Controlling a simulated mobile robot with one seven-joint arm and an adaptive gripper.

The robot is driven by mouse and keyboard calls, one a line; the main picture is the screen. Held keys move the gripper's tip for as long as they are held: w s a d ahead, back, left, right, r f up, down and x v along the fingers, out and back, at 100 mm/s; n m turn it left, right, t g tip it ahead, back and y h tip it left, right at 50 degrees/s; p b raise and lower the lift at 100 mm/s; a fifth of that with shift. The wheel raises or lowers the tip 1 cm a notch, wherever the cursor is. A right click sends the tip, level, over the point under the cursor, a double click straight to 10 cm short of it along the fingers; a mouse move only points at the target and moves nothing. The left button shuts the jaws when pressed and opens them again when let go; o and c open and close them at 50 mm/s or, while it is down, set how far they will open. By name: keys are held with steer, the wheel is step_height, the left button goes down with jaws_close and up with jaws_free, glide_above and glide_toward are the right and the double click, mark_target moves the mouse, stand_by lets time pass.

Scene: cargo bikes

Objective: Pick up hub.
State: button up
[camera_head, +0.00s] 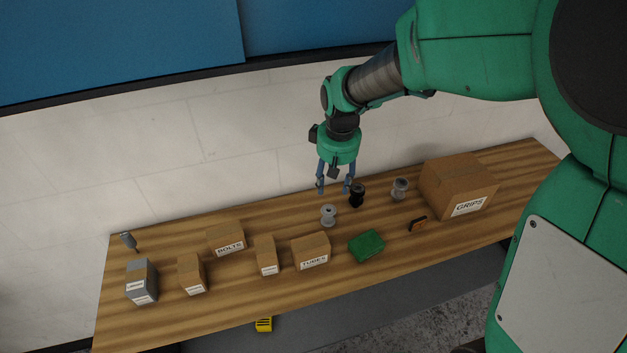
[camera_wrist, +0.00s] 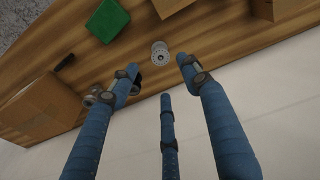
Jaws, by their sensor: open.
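A silver spool-shaped hub (camera_head: 328,216) stands upright on the wooden table (camera_head: 380,215), near its middle. It also shows in the wrist view (camera_wrist: 160,52), beyond and between my fingertips, with clear space around it. A black hub (camera_head: 357,196) stands just to its right, and a grey hub (camera_head: 399,188) farther right. In the wrist view, my left finger partly hides the black and grey hubs. My gripper (camera_head: 333,187) is open and empty, pointing down above and slightly behind the silver hub. Its three blue fingers (camera_wrist: 158,70) are spread and appear apart from the hubs.
A large GRIPS box (camera_head: 455,182) stands at the right. A green box (camera_head: 366,245) and a TUBES box (camera_head: 311,252) are in front of the hubs. A small dark item (camera_head: 418,224) lies nearby. A BOLTS box (camera_head: 226,239) and other boxes are left. A wall rises behind.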

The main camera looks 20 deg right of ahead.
steer(key=n+g+p, duration=0.1)
steer(key=p, duration=0.2)
glide_above(329, 210)
step_height(329, 210, down, 8)
steer(key=r, duration=0.1)
steer(key=shift+w+f+g+p, duration=0.2)
steer(key=shift+f+g+p, duration=0.1)
steer(key=shift+f, duration=0.55)
steer(key=shift+f+b, duration=0.4)
steer(key=shift+f, duration=3.85)
steer(key=shift+f, duration=0.15)
steer(key=shift+s+f+b, duration=0.15)
steer(key=shift+f+b, duration=0.2)
steer(key=shift+f, duration=2.15)
steer(key=c, duration=1.1)
